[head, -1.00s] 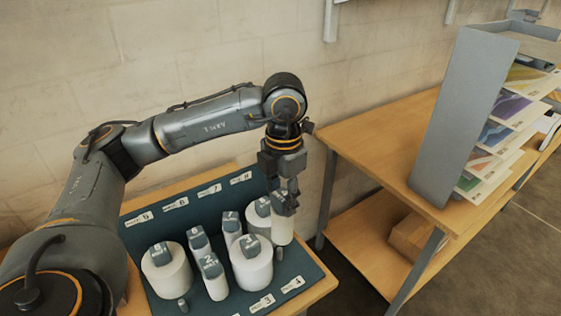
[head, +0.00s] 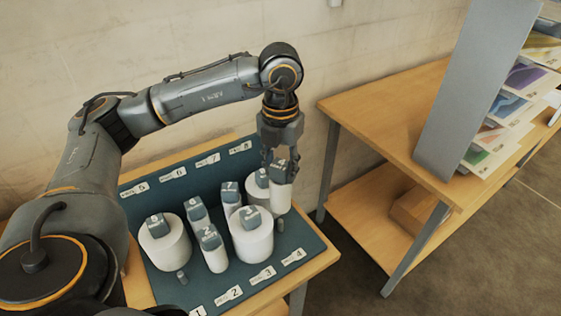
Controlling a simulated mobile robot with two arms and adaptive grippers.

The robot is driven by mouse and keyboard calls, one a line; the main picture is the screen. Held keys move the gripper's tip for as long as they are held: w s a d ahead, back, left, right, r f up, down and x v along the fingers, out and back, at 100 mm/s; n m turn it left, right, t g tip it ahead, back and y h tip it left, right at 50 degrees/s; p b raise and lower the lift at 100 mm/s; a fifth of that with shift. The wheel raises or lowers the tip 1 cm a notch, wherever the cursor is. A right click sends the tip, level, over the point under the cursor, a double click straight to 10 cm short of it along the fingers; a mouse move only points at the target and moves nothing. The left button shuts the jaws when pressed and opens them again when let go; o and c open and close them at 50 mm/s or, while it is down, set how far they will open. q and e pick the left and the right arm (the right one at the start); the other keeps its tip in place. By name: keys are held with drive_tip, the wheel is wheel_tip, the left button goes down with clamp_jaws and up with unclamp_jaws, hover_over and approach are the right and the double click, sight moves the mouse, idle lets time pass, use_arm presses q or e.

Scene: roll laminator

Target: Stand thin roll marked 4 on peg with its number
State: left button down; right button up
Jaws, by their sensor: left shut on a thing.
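My left gripper (head: 279,172) is shut on the top of a thin white roll (head: 281,199) with a grey cap that seems marked 4. The roll is close to upright at the right side of the dark peg board (head: 315,243). A short bare peg (head: 281,225) shows just in front of the roll's lower end, towards the label 4 (head: 293,256). I cannot tell whether the roll's bottom touches the board or hangs above it. My right gripper is not in view.
Several white rolls with grey caps stand close on the left, including a wide roll (head: 253,242) and the thin roll marked 2 (head: 214,257). Another bare peg (head: 182,278) is at front left. A wooden shelf table (head: 375,110) stands at the right, beyond a gap.

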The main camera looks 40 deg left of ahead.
sight(281, 190)
use_arm(q)
wheel_tip(281, 190, down, 2)
drive_tip(key=shift+f+b, duration=0.1)
drive_tip(key=shift+b, duration=0.35)
wheel_tip(281, 190, down, 3)
drive_tip(key=shift+f+b, duration=0.2)
drive_tip(key=shift+b, duration=0.95)
drive_tip(key=shift+f+b, duration=0.6)
drive_tip(key=shift+f, duration=0.05)
drive_tip(key=shift+f+b, duration=0.2)
drive_tip(key=shift+b, duration=0.2)
